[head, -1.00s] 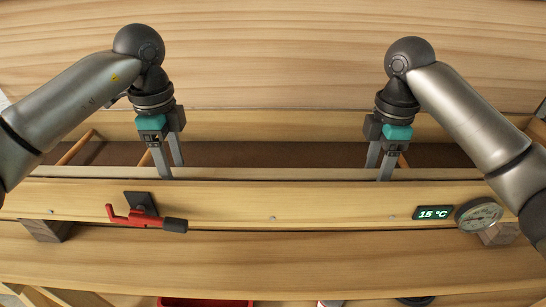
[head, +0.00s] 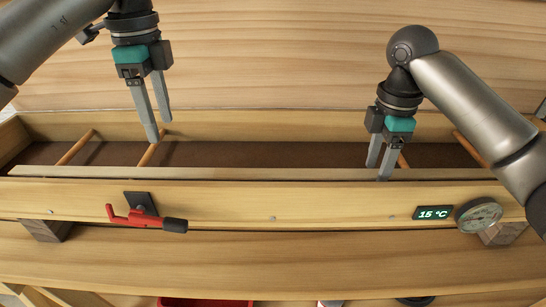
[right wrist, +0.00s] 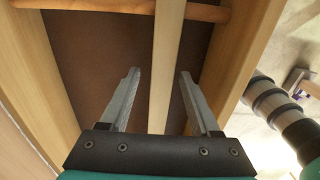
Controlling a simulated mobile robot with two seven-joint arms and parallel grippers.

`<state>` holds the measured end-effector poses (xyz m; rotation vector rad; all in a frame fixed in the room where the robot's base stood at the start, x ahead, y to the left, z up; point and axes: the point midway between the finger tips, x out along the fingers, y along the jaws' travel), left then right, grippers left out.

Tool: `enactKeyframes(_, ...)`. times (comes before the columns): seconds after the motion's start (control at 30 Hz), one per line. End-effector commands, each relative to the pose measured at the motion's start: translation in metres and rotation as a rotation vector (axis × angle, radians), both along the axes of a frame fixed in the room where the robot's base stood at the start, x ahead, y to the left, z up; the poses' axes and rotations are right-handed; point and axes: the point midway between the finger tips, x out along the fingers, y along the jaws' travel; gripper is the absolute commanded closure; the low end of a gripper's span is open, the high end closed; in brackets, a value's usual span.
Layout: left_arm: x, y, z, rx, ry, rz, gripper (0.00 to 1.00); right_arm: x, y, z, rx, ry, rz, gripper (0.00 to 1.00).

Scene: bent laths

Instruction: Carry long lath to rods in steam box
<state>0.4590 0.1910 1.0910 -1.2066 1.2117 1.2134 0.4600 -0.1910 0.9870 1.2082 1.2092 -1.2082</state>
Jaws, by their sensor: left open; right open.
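The long lath (head: 270,173) is a pale straight strip lying lengthwise inside the open steam box (head: 270,203), along its front wall. In the right wrist view the lath (right wrist: 166,70) crosses over a wooden rod (right wrist: 90,6) and runs between my right fingers. More rods (head: 75,148) cross the dark box floor, one of them beneath my left gripper (head: 160,131). My left gripper is open and empty, raised above and behind the lath, clear of it. My right gripper (head: 377,172) is open, with its fingers around the lath toward its right part, apart from it.
The raised wooden lid (head: 270,55) stands behind the box. A red latch handle (head: 140,217) with a black grip, a 15 °C display (head: 433,213) and a round gauge (head: 479,214) are on the front. A red object (head: 205,302) shows at the bottom edge.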

Motion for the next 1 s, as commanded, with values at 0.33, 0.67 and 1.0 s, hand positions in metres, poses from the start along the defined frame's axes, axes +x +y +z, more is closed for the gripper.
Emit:
enactKeyframes(0.33,0.000,0.000,0.000,0.000,-0.001,0.000,0.36,0.001,-0.001,0.051,-0.001,-0.005,-0.003,0.37)
enactKeyframes(0.67,0.000,0.000,0.000,0.000,-0.001,0.000,0.36,0.000,0.000,0.092,-0.001,-0.002,-0.002,0.37)
enactKeyframes(1.0,0.000,0.000,0.000,0.000,-0.001,0.000,0.36,0.000,0.000,0.106,0.001,0.001,-0.001,0.37)
